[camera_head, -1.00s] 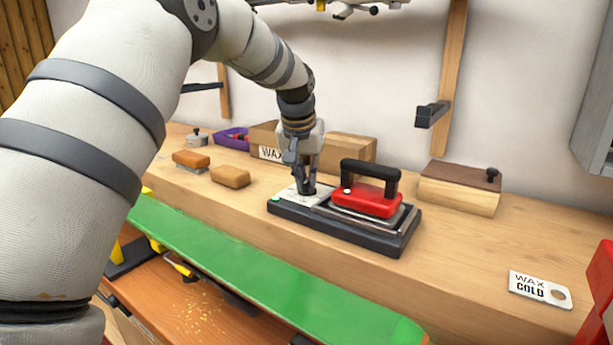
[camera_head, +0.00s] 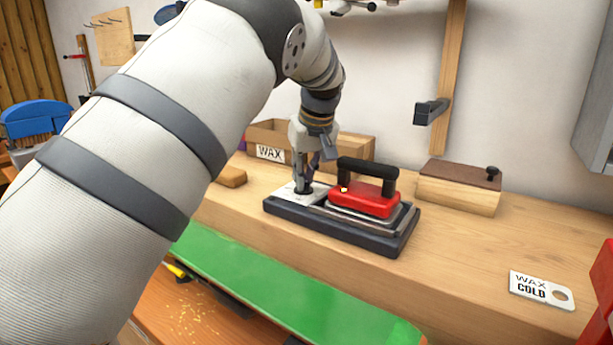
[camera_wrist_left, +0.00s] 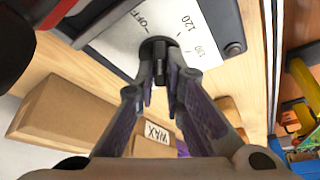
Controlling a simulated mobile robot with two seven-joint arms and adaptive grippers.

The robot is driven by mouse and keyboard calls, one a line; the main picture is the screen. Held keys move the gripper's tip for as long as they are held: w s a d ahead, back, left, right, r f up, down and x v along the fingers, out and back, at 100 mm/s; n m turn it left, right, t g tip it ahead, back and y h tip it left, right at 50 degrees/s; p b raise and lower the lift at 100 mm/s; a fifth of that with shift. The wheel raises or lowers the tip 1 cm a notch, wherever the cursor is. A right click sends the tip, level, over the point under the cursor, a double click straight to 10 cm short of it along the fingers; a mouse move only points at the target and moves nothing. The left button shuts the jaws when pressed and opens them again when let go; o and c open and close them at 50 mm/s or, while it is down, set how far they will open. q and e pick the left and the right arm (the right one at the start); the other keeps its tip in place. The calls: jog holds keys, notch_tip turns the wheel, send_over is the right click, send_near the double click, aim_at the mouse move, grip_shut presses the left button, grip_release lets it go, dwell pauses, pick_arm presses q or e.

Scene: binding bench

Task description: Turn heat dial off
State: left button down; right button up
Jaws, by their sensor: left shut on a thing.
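The black heat dial (camera_wrist_left: 158,47) stands on a white scale plate (camera_wrist_left: 122,42) in the left wrist view. The plate is printed with "OFF", 120 and 130. In the head view the plate (camera_head: 320,190) sits at the left end of a dark base (camera_head: 340,232), beside a red iron (camera_head: 362,200) with a black handle. My left gripper (camera_head: 304,178) points down onto the dial. Its two fingers (camera_wrist_left: 161,82) are shut on the dial's raised grip. I cannot tell which mark the dial points to. My right gripper is not in view.
A "WAX" cardboard box (camera_head: 269,153) stands behind my left gripper. A wood block with a dark top (camera_head: 460,176) is right of the iron. A "WAX COLD" tag (camera_head: 541,289) lies at front right. A green board (camera_head: 280,285) runs along the front.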

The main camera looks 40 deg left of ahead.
pick_arm(q)
jog(key=n, duration=0.1)
jog(key=n+g+b, duration=0.1)
jog(key=n, duration=0.1)
jog(key=shift+w+f+y, duration=0.15)
jog(key=shift+f+y, duration=0.05)
jog(key=shift+y, duration=0.1)
jog(key=shift+r+n+g+b, duration=0.1)
jog(key=shift+n+g+b, duration=0.25)
jog(key=shift+n, duration=0.35)
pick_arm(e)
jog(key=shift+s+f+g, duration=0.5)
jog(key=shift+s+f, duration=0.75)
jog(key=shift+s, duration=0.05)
pick_arm(q)
jog(key=shift+r, duration=0.1)
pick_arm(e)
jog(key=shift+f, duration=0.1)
pick_arm(q)
jog(key=c, duration=1.7)
grip_release()
jog(key=shift+r, duration=0.1)
jog(key=v, duration=1.1)
jog(key=shift+d+r, duration=0.15)
jog(key=shift+r, duration=0.25)
